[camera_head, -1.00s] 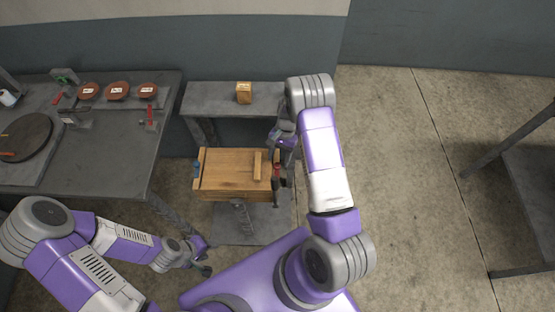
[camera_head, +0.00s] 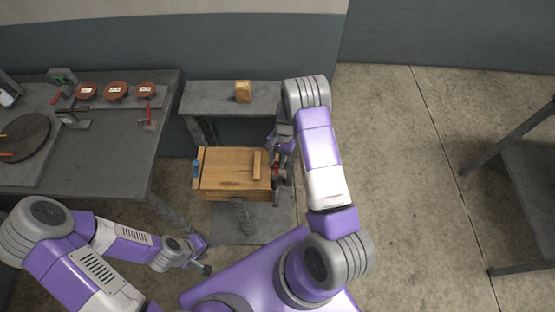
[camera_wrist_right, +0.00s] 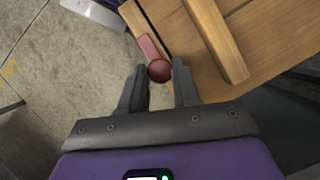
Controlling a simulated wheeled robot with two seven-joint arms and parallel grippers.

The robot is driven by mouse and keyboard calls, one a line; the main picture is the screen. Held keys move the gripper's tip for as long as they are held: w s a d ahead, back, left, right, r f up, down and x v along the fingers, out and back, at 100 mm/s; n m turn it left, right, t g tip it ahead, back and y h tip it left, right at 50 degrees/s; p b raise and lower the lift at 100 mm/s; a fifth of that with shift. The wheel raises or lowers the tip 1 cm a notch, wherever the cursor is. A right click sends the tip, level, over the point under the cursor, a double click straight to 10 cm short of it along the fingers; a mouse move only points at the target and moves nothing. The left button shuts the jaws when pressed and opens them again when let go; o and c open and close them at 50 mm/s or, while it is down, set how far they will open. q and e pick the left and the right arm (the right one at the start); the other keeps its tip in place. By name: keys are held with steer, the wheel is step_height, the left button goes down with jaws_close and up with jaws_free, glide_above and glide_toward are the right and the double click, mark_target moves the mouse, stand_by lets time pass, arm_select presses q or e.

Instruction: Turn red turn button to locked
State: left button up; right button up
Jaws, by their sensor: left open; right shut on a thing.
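The wooden crate (camera_head: 228,168) stands with its lid on, below the small shelf table. The red turn button (camera_wrist_right: 150,48) is on the crate's edge in the right wrist view, a flat red bar with a round dark-red knob (camera_wrist_right: 159,70). It shows only partly in the head view (camera_head: 276,166), at the crate's right end. My right gripper (camera_wrist_right: 158,78) is shut on the red turn button, with a finger on each side of its knob. My left gripper (camera_head: 207,256) is open and empty, low and left of the crate.
A blue turn button (camera_head: 196,169) is on the crate's left end. A workbench (camera_head: 105,178) with red discs and tools stands at left. A small table (camera_head: 205,99) with a tan block (camera_head: 243,92) is behind the crate. Open floor lies to the right.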

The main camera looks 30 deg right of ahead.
steer(key=m, duration=0.2)
steer(key=m+t, duration=0.1)
steer(key=m, duration=0.1)
steer(key=m+t+y+b, duration=0.1)
steer(key=m, duration=0.1)
steer(key=shift+s+d+m, duration=0.1)
steer(key=shift+s+m, duration=0.15)
steer(key=shift+m, duration=0.05)
steer(key=m+t+b, duration=0.1)
steer(key=m+t, duration=0.1)
steer(key=m, duration=0.2)
steer(key=shift+s, duration=0.2)
steer(key=m+t+h+b, duration=0.1)
steer(key=m+b, duration=0.1)
steer(key=m, duration=0.2)
steer(key=shift+f, duration=0.15)
steer(key=shift+s+m+t+h+b, duration=0.15)
steer(key=shift+m+t+h+b, duration=0.4)
steer(key=shift+m+b, duration=1.2)
steer(key=shift+a, duration=0.2)
steer(key=o, duration=1)
steer(key=shift+o, duration=0.2)
steer(key=shift+r, duration=0.2)
